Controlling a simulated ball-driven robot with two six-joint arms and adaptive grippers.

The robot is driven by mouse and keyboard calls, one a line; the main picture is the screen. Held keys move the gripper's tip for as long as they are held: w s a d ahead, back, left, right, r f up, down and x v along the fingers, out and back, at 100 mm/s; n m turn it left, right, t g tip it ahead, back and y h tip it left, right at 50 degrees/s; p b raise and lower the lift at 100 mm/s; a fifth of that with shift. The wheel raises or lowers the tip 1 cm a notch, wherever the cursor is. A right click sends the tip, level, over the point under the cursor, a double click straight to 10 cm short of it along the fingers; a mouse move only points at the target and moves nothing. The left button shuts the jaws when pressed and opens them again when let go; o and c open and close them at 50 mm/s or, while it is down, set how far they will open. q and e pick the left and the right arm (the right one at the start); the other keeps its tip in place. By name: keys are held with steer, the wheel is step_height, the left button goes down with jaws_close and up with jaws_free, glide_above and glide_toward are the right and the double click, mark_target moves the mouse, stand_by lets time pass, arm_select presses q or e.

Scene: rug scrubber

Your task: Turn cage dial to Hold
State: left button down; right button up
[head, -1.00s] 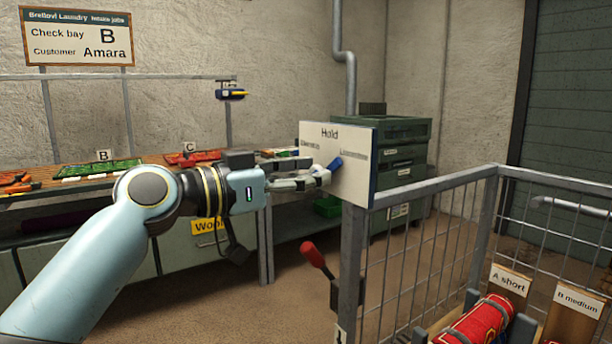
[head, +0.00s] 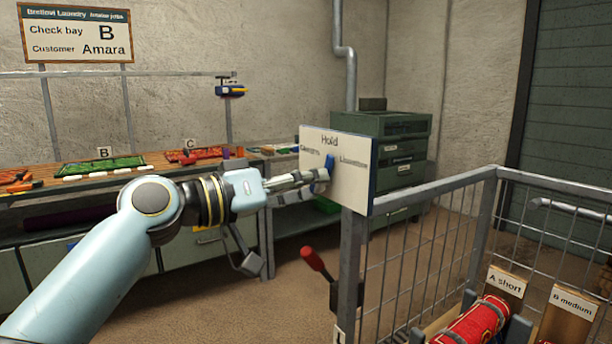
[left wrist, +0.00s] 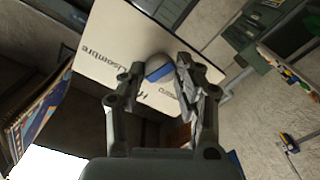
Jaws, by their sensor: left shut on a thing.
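The cage dial's white board (head: 352,180) stands upright on the cage's corner post, with "Hold" lettered at the top and a smaller label on each side. The dial's blue pointer (head: 329,161) stands nearly upright, pointing up toward "Hold". My left gripper (head: 321,180) reaches the dial from the left and is shut on it. In the left wrist view the dial (left wrist: 159,70), pale with a blue bar, lies between the fingers (left wrist: 156,82). The fingers partly hide the dial in the head view. My right gripper is not in view.
The wire cage (head: 430,190) stands at the right, with a red rolled rug (head: 470,325) inside. A red-handled lever (head: 313,259) is below the board. A workbench (head: 50,183) with rugs runs behind my left arm. Green drawers (head: 395,125) stand behind the board.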

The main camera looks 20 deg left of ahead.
arm_select(q)
steer(key=shift+n+p, duration=0.6)
steer(key=shift+n, duration=1)
steer(key=shift+f, duration=0.1)
steer(key=c, duration=1)
jaws_free()
steer(key=shift+o, duration=0.2)
steer(key=v, duration=1.2)
steer(key=shift+f, duration=0.1)
